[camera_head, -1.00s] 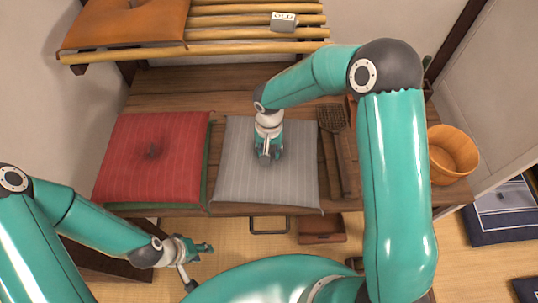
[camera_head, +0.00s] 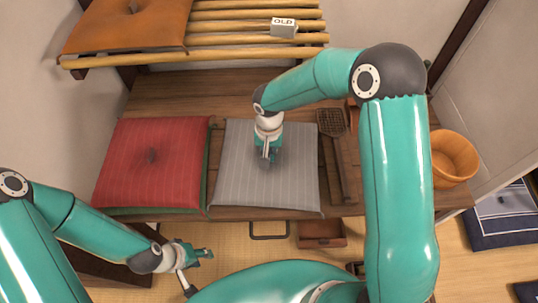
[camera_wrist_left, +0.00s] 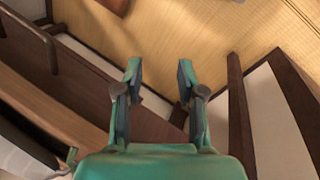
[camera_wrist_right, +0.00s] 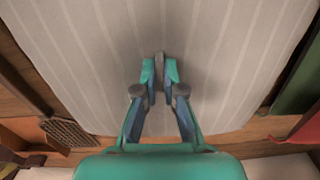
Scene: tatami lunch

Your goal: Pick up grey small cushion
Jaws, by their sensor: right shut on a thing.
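The grey small cushion (camera_head: 250,182) has thin pale stripes and lies flat on the wooden bench, in the middle. My right gripper (camera_head: 267,160) points down onto its centre. In the right wrist view the cushion (camera_wrist_right: 90,60) fills most of the picture, and my right gripper (camera_wrist_right: 160,82) is nearly closed on the grey tuft (camera_wrist_right: 160,60) at its middle. My left gripper (camera_head: 207,253) is low at the left, in front of the bench and away from the cushion. In the left wrist view it (camera_wrist_left: 160,75) is open and empty.
A red cushion (camera_head: 145,180) lies close to the left of the grey one. A wooden tool with a mesh head (camera_head: 332,122) lies to its right, with a round wooden tub (camera_head: 453,158) beyond. A bamboo rack (camera_head: 230,50) holds an orange cushion (camera_head: 125,25) and an "OLD" sign (camera_head: 283,26).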

